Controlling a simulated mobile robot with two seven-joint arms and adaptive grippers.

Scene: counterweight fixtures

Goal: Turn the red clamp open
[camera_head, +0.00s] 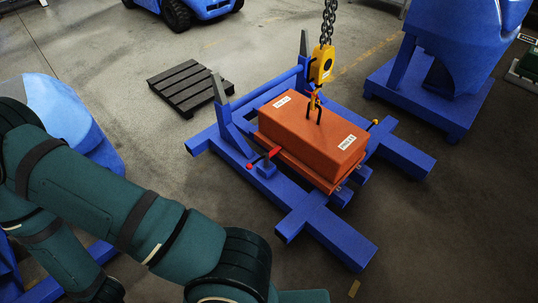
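A small red clamp (274,153) sits on a short blue post at the near left side of the blue fixture frame (340,240). A thin dark bar runs from it toward a small red piece (249,166) at its left. An orange counterweight block (312,135) with white labels rests in the frame, just right of the clamp. A yellow hook (321,66) on a chain meets the block's top loop. My green arm crosses the lower left, well apart from the clamp. Neither of my grippers shows.
A dark slatted pallet (190,88) lies on the floor behind the frame. A large blue machine (445,75) stands at the right, and a blue wheeled vehicle (190,8) at the top. The frame's beams stick out toward the front and right. Floor at the lower right is clear.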

